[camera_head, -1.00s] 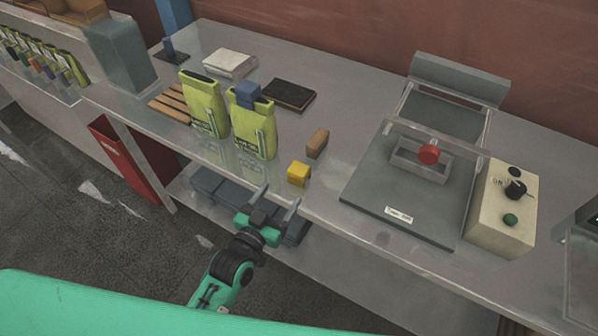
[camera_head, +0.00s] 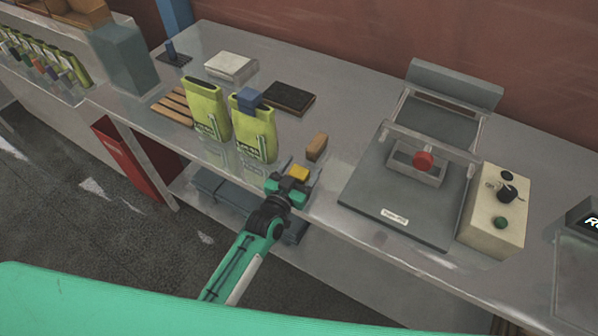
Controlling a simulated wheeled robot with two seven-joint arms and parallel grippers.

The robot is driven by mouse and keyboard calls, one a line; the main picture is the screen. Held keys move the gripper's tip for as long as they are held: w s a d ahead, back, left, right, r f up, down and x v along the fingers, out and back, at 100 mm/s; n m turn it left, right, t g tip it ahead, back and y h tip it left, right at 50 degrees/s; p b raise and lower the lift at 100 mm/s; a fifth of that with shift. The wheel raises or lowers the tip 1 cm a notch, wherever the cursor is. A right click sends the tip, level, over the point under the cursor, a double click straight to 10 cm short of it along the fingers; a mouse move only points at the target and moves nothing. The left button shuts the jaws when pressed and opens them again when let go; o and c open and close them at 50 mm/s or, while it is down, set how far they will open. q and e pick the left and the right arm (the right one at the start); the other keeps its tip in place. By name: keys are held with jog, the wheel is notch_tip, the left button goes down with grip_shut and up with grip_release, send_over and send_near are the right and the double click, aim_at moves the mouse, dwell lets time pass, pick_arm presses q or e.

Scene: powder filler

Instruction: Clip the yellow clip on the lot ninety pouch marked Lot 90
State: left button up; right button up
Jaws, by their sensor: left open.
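The yellow clip (camera_head: 299,173) lies near the front edge of the table. My left gripper (camera_head: 297,168) is open, with its fingers on either side of the yellow clip; I cannot tell whether they touch it. Two green pouches stand upright on the table: a left one (camera_head: 206,110) with an open top, and a right one (camera_head: 254,132) with a blue clip (camera_head: 249,98) on its top. The print on both pouches is too small to read surely. My right gripper is not in view.
A brown block (camera_head: 317,147) lies just behind the yellow clip. A sealing press (camera_head: 397,205) with a red knob and a control box (camera_head: 497,210) stand to the right. A wooden slatted rack (camera_head: 172,106), white pad (camera_head: 231,66) and dark pad (camera_head: 288,98) lie behind.

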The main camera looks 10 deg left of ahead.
pick_arm(q)
jog(key=shift+w+d, duration=0.15)
jog(key=shift+w, duration=0.15)
jog(key=shift+c, duration=0.2)
jog(key=c, duration=1)
jog(key=shift+r, duration=0.1)
notch_tip(320, 180, up, 20)
jog(key=b, duration=0.2)
jog(key=shift+b, duration=0.3)
